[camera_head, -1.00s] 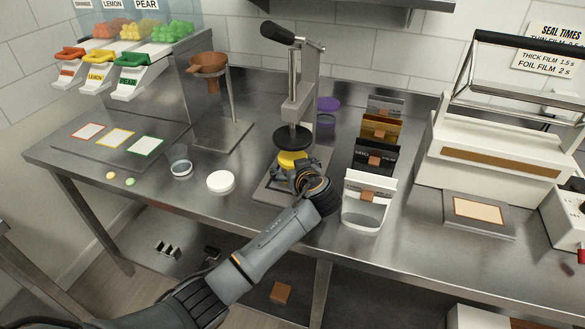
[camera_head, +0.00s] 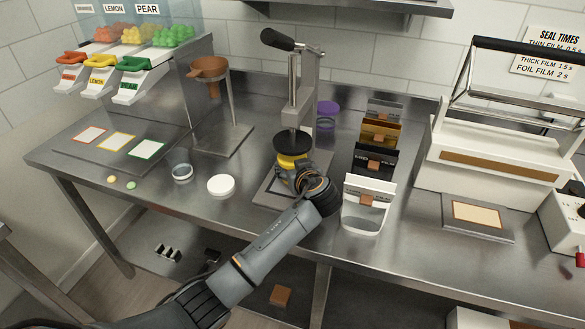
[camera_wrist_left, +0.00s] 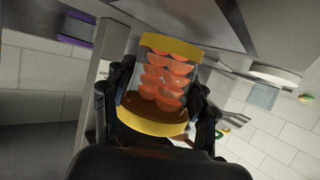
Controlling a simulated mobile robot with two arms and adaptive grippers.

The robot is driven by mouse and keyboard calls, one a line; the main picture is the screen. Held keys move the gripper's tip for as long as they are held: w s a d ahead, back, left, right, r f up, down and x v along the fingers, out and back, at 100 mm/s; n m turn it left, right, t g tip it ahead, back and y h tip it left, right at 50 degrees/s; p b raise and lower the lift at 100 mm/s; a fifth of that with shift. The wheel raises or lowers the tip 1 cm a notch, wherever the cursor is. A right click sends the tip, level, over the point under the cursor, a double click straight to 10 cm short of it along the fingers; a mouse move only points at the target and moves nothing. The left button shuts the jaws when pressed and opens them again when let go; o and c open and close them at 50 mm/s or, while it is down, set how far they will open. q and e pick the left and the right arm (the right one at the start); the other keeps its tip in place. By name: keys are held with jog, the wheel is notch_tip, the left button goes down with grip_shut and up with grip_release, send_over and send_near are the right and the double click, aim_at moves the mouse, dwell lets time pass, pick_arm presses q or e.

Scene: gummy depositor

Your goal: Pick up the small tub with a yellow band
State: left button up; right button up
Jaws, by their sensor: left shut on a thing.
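The small tub with a yellow band (camera_head: 292,161) is upright, close under the round black plate of the lever press (camera_head: 293,143). In the left wrist view the tub (camera_wrist_left: 163,80) is clear, with yellow bands at both ends and orange-red pieces inside. My left gripper (camera_wrist_left: 158,92) is shut on it, one finger on each side. In the head view this gripper (camera_head: 293,179) hides the lower part of the tub, so I cannot tell whether it touches the press base (camera_head: 266,191). My right gripper is not in view.
A white lid (camera_head: 221,186) and a small open tub (camera_head: 182,172) lie to the left. A brown funnel (camera_head: 208,68) stands behind. The front left counter is fairly clear.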

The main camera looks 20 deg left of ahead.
pick_arm(q)
notch_tip(320, 180, up, 2)
jog(key=shift+p, duration=0.4)
jog(key=shift+s+d+r, duration=0.1)
jog(key=shift+s+r, duration=0.05)
jog(key=shift+r, duration=0.05)
jog(key=s+d, duration=0.3)
jog(key=s, duration=0.2)
jog(key=s+d+p, duration=0.1)
jog(key=s+d, duration=0.2)
jog(key=s, duration=0.1)
jog(key=s+d+p, duration=0.1)
jog(key=s+d, duration=0.3)
jog(key=s, duration=0.1)
jog(key=shift+s+f, duration=0.1)
jog(key=shift+s, duration=0.25)
jog(key=o, duration=0.6)
jog(key=c, duration=1.1)
jog(key=shift+c, duration=0.2)
